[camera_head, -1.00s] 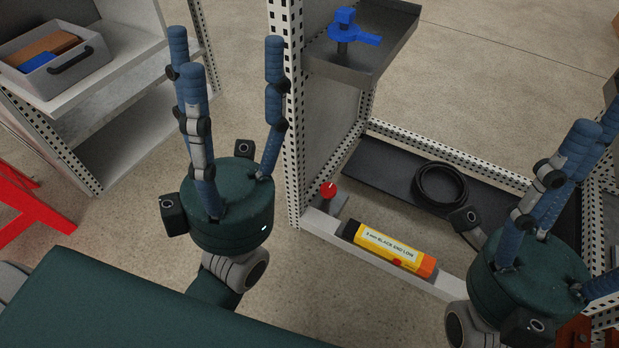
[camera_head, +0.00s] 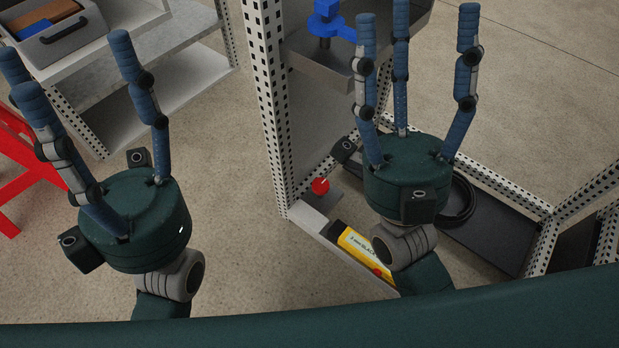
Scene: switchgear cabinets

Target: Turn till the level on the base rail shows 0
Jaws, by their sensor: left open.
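The yellow level (camera_head: 355,243) lies along the pale base rail (camera_head: 308,218) of the cabinet frame. A black end shows at its left; its label is only partly readable, and my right wrist hides its right part. A red knob (camera_head: 320,186) stands by the rail's left end, near the perforated corner post. My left gripper (camera_head: 66,55) is open and empty, at the left over the floor, well away from the knob. My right gripper (camera_head: 415,20) has its three fingers spread and pointing up, with nothing in them. It appears in front of the frame.
A blue fitting (camera_head: 324,25) sits on a grey tray (camera_head: 325,68) on the frame. A coiled black cable (camera_head: 463,200) lies on the dark base plate (camera_head: 497,238). At the left are a shelf unit (camera_head: 150,65), a grey bin (camera_head: 62,42) and a red stand (camera_head: 12,160).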

